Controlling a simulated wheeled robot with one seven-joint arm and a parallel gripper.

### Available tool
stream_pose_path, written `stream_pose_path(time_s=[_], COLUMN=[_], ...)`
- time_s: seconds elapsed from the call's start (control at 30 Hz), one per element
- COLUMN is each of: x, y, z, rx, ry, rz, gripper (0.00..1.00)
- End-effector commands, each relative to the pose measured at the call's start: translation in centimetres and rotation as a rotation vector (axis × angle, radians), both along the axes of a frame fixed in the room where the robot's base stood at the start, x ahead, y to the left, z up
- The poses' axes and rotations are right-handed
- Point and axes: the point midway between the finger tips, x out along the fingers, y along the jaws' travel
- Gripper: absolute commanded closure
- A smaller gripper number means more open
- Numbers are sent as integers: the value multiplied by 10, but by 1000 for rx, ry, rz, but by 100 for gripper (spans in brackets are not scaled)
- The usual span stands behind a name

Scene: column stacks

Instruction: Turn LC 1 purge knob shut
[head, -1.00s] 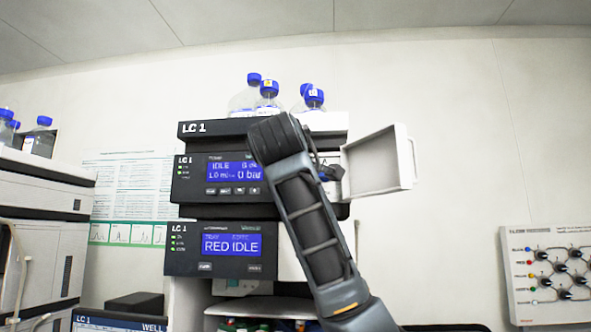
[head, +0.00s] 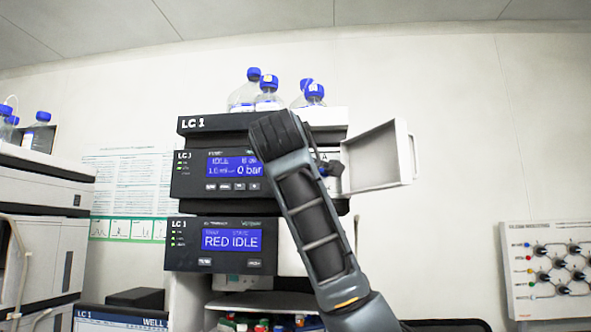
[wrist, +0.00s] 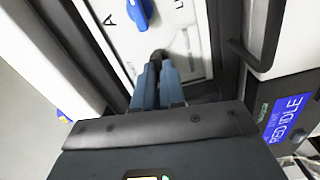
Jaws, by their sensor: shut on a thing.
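The LC 1 stack (head: 215,124) stands in the middle of the head view. Its pump module has an open white door (head: 372,158) on the right side. In the wrist view, my gripper (wrist: 159,62) reaches the white panel (wrist: 192,40) behind that door. Its fingers are shut on a dark knob, taken as the purge knob, mostly hidden between the fingertips. A blue knob (wrist: 139,12) beside the letter A sits just above, apart from the fingers. In the head view my arm hides most of the panel, and the knob's angle cannot be read.
Blue-capped bottles (head: 267,92) stand on top of the stack. The lower module's display (head: 231,241) reads RED IDLE; the pump's reads IDLE and 0 bar. A dark handle (wrist: 262,40) juts out right of the panel. A valve board (head: 550,270) hangs at the far right.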

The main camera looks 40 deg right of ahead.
Motion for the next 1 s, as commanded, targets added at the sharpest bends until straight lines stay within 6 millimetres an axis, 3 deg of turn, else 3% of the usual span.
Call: stream_pose_path(time_s=[0.37,1.0], x=[1,0], y=[1,1], z=[-2,-1], rx=[64,417], ry=[-77,-525], rz=[3,2], gripper=[100,100])
